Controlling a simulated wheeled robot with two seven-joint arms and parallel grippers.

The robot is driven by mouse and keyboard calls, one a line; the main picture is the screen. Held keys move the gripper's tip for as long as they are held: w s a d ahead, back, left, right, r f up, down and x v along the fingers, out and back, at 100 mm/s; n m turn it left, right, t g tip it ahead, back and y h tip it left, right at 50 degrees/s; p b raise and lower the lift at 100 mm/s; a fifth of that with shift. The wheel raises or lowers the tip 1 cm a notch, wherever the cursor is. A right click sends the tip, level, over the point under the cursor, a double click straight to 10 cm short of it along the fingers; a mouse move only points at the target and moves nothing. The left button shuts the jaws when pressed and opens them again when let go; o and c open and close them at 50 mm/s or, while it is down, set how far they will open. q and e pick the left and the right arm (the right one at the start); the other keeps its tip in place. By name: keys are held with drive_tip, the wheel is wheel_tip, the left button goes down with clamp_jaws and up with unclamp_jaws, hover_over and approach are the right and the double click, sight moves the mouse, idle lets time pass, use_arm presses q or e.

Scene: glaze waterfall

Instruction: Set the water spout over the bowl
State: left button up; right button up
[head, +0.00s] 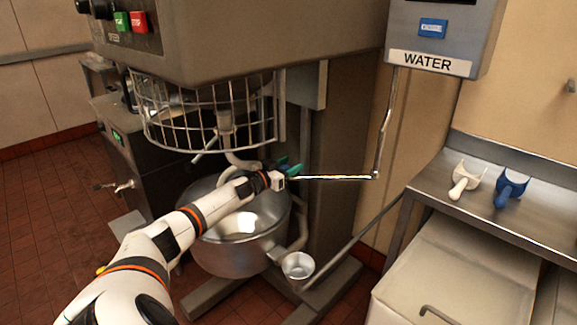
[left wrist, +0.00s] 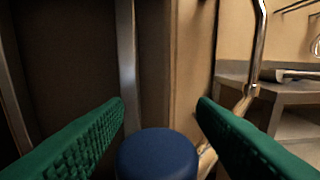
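The water spout (head: 335,178) is a thin metal pipe. It drops from the box marked WATER (head: 428,62), bends at an elbow and runs level to the left. The elbow also shows at the right of the left wrist view (left wrist: 246,100). The steel mixer bowl (head: 235,250) stands lower left; the spout's left end appears near its right rim, partly hidden by my gripper. My left gripper (head: 290,168) is at that end. In the left wrist view its green fingers (left wrist: 160,105) are apart, with a round blue knob (left wrist: 157,157) between them and gaps at both sides. My right gripper is out of view.
The mixer's wire guard (head: 205,115) hangs above the bowl, close over my left arm. A small metal cup (head: 298,265) sits at the bowl's lower right.

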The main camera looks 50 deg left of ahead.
use_arm(q)
drive_tip(key=s+p, duration=0.1)
drive_tip(key=s, duration=1.1)
drive_tip(key=shift+d+p, duration=0.3)
